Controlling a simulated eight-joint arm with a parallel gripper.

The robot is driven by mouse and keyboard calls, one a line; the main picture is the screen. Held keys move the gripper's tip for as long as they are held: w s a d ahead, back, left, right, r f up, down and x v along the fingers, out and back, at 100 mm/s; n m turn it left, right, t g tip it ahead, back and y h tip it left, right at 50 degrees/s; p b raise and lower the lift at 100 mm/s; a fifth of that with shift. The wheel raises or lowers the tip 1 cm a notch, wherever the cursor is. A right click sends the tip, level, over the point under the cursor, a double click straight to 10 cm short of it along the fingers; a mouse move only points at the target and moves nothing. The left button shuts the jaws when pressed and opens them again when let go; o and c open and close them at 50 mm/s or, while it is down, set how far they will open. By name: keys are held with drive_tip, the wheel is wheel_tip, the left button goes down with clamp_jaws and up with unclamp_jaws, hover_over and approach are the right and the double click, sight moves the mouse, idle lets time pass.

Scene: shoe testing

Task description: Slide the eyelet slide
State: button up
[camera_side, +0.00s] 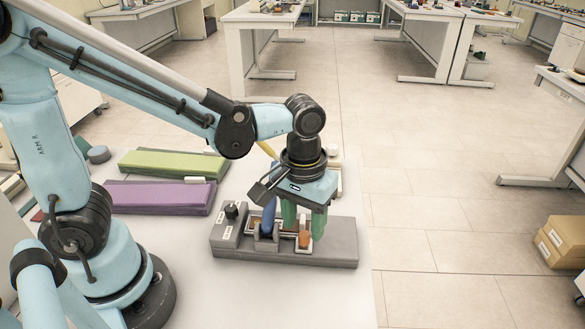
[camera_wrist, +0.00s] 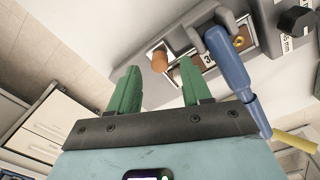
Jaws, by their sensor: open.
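A grey fixture (camera_side: 340,249) lies on the white table under my gripper; part of it also shows in the wrist view (camera_wrist: 262,63). An upright orange-brown peg (camera_side: 304,239) stands in a light-framed slot on it, and it shows in the wrist view (camera_wrist: 159,61) just beyond the gap between my fingertips. A brass ring (camera_wrist: 239,42) sits on a brown strip beside the blue part. I cannot tell which piece is the eyelet slide. My gripper (camera_side: 303,222), with green fingers, is open above the fixture near the peg; its fingers also show apart in the wrist view (camera_wrist: 160,72).
A black knob (camera_side: 232,211) stands at the fixture's left end. Green (camera_side: 165,163) and purple (camera_side: 160,197) pads lie behind left. The table's right edge is close; its front is clear.

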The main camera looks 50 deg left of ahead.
drive_tip(key=shift+f, duration=1.2)
drive_tip(key=shift+c, duration=0.4)
clamp_jaws()
drive_tip(key=shift+d, duration=0.1)
